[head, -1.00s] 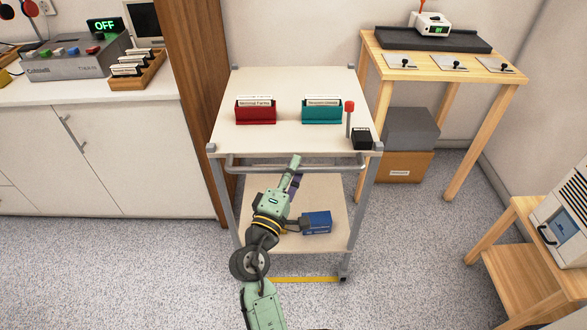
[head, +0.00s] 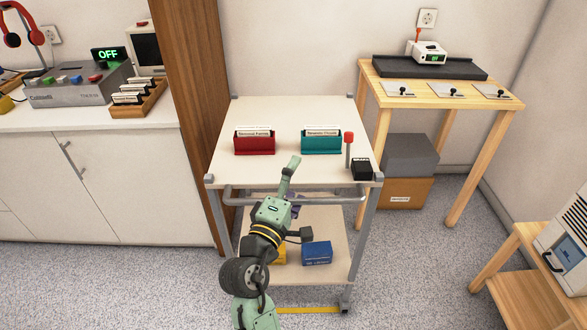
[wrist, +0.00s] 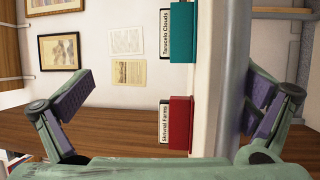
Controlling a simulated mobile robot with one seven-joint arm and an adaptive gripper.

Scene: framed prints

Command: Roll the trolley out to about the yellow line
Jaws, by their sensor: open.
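The trolley has a pale top (head: 290,115), grey legs and a grey handle bar (head: 325,194) along its near side. The yellow line (head: 310,310) lies on the floor by its near right wheel. A red-topped lever (head: 349,150) stands upright by a black block (head: 362,169) at the top's right corner. My gripper (head: 291,188) is open at the handle, one finger above bar level and the other lower. The wrist view shows my open gripper (wrist: 172,100) with the trolley's pale edge (wrist: 210,80) between its fingers; contact with the bar cannot be told.
Red (head: 254,143) and teal (head: 321,143) card holders stand on the trolley top. A blue box (head: 317,253) and a partly hidden yellow box (head: 280,254) are on its lower shelf. A white cabinet (head: 70,185) stands left, a wooden table (head: 455,93) right. Floor in front is clear.

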